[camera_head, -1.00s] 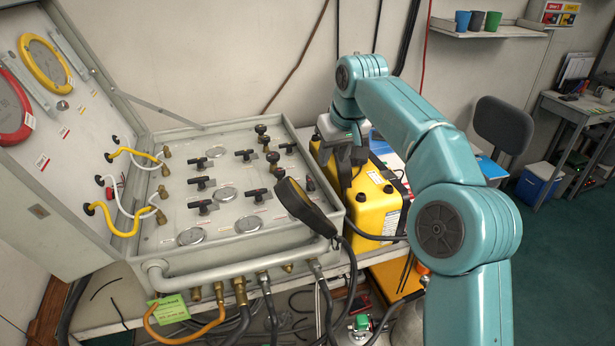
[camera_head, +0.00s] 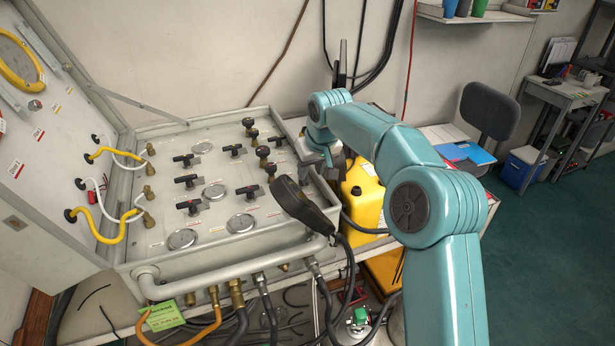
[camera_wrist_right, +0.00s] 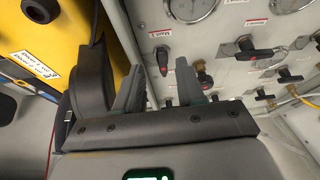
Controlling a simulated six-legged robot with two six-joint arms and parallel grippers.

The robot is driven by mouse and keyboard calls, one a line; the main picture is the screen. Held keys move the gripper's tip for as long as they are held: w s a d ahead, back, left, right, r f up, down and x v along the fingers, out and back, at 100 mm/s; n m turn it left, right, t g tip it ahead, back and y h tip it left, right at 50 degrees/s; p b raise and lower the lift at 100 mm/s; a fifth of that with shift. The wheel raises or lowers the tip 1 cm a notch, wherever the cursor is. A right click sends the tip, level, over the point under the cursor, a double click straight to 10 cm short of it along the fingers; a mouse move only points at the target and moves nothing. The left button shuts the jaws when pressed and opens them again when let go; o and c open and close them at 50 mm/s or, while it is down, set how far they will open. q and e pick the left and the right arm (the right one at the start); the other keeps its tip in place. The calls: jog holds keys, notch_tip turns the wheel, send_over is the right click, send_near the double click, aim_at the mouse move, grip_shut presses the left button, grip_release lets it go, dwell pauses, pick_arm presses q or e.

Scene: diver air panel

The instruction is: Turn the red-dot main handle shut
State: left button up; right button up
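The grey air panel (camera_head: 145,258) carries several black handles. In the right wrist view a dark handle with a red mark (camera_wrist_right: 162,60) appears between my fingertips, apart from them. Another black handle with a red end (camera_wrist_right: 260,52) is to its right. I cannot tell for sure which handle is the red-dot main one. My right gripper (camera_wrist_right: 158,66) is open and empty, its two grey fingers apart. In the head view my right wrist is above the panel's right edge, and its fingers are mostly hidden. My left gripper is out of view.
A yellow case (camera_head: 362,197) stands right of the panel. A black handheld device (camera_head: 302,206) with a cable hangs over the panel's front right corner. A pipe (camera_head: 225,272) and hoses run along the front. The open lid (camera_head: 40,220) rises at left.

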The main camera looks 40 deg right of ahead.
aim_at(307, 182)
jog(key=x, duration=0.4)
jog(key=shift+w+f, duration=0.25)
jog(key=shift+s+a+r, duration=0.15)
jog(key=shift+s+r, duration=0.1)
jog(key=shift+s, duration=0.05)
jog(key=shift+f, duration=0.1)
grip_shut()
